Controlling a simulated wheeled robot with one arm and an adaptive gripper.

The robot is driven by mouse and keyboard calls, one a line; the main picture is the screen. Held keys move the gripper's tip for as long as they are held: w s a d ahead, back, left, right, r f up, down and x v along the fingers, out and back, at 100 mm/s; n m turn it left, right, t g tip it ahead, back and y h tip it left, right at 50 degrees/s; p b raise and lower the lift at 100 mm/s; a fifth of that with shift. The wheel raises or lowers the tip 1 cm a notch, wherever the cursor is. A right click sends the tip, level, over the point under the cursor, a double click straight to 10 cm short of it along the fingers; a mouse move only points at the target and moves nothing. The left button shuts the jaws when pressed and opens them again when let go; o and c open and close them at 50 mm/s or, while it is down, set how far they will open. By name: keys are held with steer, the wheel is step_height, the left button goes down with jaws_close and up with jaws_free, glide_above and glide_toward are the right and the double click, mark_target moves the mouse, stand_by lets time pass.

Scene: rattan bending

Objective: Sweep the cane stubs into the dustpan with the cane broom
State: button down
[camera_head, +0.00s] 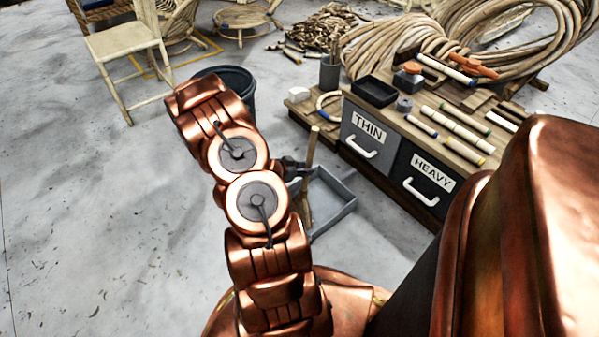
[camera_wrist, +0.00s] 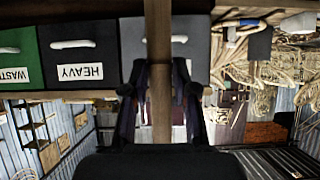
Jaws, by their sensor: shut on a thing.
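The wooden broom handle (camera_head: 311,147) stands almost upright beyond my arm in the head view. In the wrist view the handle (camera_wrist: 158,35) runs between the fingers of my gripper (camera_wrist: 160,88), which is shut on it. In the head view my gripper (camera_head: 294,168) is partly hidden behind my arm. The broom's lower end is mostly hidden, close to the left side of the dustpan. The grey dustpan (camera_head: 345,211) lies on the floor in front of the drawers, its left part hidden by my arm. I cannot make out cane stubs by the dustpan.
A drawer bench (camera_head: 408,143) marked THIN and HEAVY stands right of the dustpan, with cane pieces and tools on top. A dark bucket (camera_head: 240,82) stands behind my arm. A cane pile (camera_head: 318,27) and a pale chair (camera_head: 122,45) are farther back. Floor at left is clear.

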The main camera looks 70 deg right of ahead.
mark_target(308, 151)
steer(key=shift+s+d, duration=1.05)
steer(key=shift+d, duration=0.85)
steer(key=shift+w+a+r+p, duration=0.15)
steer(key=shift+a+r+p, duration=0.15)
steer(key=shift+r+p, duration=0.75)
steer(key=shift+w+a+r+p, duration=0.2)
steer(key=shift+a+r+p, duration=0.15)
steer(key=shift+r+p, duration=0.7)
steer(key=shift+w+a+r+p, duration=0.25)
steer(key=shift+r+p, duration=0.4)
steer(key=shift+r, duration=0.8)
steer(key=shift+s, duration=0.1)
